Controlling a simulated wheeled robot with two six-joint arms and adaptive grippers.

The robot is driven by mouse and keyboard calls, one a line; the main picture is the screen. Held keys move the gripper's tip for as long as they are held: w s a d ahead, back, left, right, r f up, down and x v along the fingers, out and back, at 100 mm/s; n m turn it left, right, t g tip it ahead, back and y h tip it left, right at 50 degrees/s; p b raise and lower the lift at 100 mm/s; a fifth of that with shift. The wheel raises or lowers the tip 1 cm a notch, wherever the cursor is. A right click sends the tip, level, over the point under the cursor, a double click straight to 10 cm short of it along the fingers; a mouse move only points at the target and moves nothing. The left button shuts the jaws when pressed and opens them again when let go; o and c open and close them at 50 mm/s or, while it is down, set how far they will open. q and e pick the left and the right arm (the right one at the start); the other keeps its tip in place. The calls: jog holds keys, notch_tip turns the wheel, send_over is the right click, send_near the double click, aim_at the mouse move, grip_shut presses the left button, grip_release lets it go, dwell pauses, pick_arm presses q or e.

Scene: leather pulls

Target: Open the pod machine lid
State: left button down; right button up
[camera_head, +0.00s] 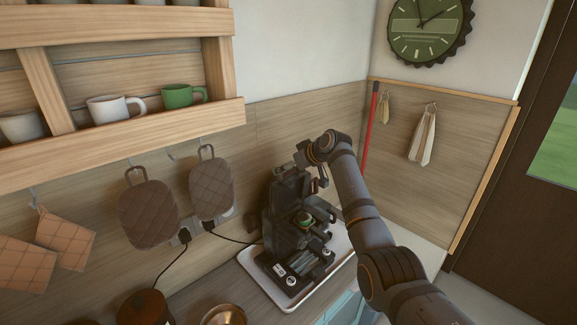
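The black pod machine (275,235) stands on a white tray (254,286) on the counter. Its lid (289,188) appears raised, standing upright at the top of the machine. A small green-topped round part (305,217) shows below the lid, in the machine's upper middle. My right arm comes in from the lower right, and its gripper (316,180) is at the upper right of the lid, close to it. I cannot tell whether they touch, and the fingers are too small and dark to read as open or shut. My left gripper is not in view.
A wooden shelf holds a white mug (108,108) and a green mug (178,97). Brown quilted mitts (150,212) hang below it, left of the machine. A copper-coloured bowl (224,315) and a dark pot (145,305) stand at the lower left. A power cord runs behind the machine.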

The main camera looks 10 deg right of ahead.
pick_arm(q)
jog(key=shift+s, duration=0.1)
pick_arm(e)
jog(key=shift+r, duration=0.2)
jog(key=o, duration=1.5)
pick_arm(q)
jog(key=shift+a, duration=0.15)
pick_arm(e)
jog(key=shift+o, duration=0.2)
jog(key=shift+f, duration=0.1)
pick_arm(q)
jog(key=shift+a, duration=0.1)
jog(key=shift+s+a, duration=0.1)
pick_arm(e)
jog(key=v, duration=1.2)
jog(key=shift+f, duration=0.1)
